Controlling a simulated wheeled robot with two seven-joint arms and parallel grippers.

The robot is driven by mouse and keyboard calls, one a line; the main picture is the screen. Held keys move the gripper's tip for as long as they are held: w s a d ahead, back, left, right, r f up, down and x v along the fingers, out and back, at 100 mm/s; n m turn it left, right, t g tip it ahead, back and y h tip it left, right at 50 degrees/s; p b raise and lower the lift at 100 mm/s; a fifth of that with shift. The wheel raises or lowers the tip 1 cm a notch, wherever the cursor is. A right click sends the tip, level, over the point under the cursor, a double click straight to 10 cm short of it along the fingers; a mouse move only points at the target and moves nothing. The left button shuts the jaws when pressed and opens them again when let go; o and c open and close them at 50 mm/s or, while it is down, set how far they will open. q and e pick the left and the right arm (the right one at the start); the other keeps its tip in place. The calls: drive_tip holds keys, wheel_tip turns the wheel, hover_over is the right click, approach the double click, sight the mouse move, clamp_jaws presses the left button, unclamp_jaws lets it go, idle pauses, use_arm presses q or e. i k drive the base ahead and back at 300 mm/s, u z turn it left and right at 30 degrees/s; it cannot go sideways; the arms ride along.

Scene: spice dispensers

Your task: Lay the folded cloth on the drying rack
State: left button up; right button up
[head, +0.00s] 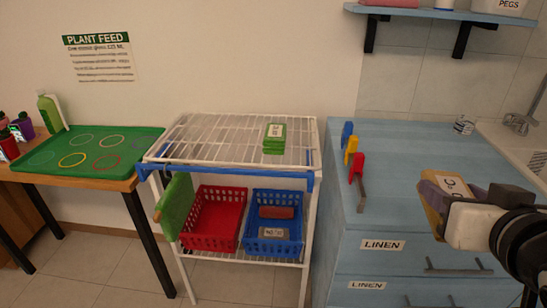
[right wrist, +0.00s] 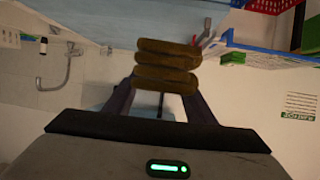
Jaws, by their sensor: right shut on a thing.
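A folded mustard-brown cloth (head: 431,196) with a white label is held by my right gripper (head: 443,197), over the blue cabinet top at the right of the head view. In the right wrist view the folded cloth (right wrist: 167,67) shows as stacked layers between the two fingers of the gripper (right wrist: 160,92), which is shut on it. The drying rack (head: 205,140) is a white wire frame left of the cabinet, apart from the cloth. A green folded cloth (head: 273,146) with a label lies on its top, toward the right. My left gripper is not in view.
Blue, yellow and red clips (head: 356,168) stand at the left edge of the blue cabinet (head: 400,150), between cloth and rack. Red (head: 212,212) and blue (head: 275,240) baskets sit on the rack's lower shelf. The rack top's left and middle are clear.

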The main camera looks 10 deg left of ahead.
sight(211, 142)
drive_tip(key=k, duration=0.65)
drive_tip(key=u, duration=1.05)
drive_tip(key=i, duration=1.85)
drive_tip(key=z, duration=0.9)
